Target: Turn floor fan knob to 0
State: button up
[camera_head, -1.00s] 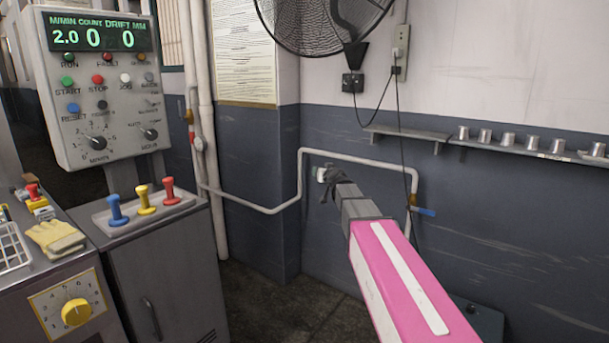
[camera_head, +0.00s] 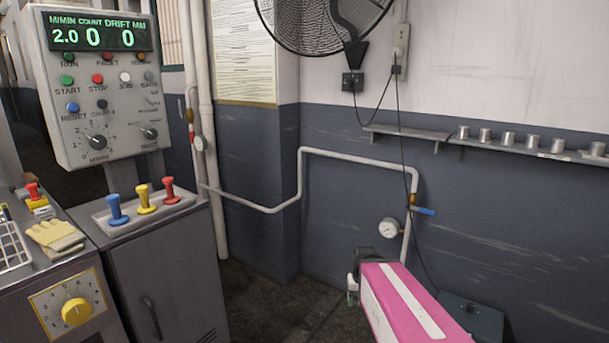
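I cannot tell for sure which knob is the floor fan knob; no floor-standing fan shows. A yellow knob (camera_head: 76,311) sits on a numbered dial plate at the lower left. A caged black fan (camera_head: 325,20) is on the wall at the top, cut off by the frame. My gripper (camera_head: 352,290) is low in front of the wall, right of the grey cabinet and far from the yellow knob. My pink arm hides part of it, and its fingers are too small to read.
A control panel (camera_head: 105,120) with buttons and two black knobs stands left, above blue, yellow and red levers (camera_head: 146,199). Gloves (camera_head: 54,235) lie on the bench. A pipe (camera_head: 350,158) with a gauge (camera_head: 389,228) and a shelf of metal cups (camera_head: 510,146) line the wall.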

aim_at(470, 307)
jog(key=z, duration=1.35)
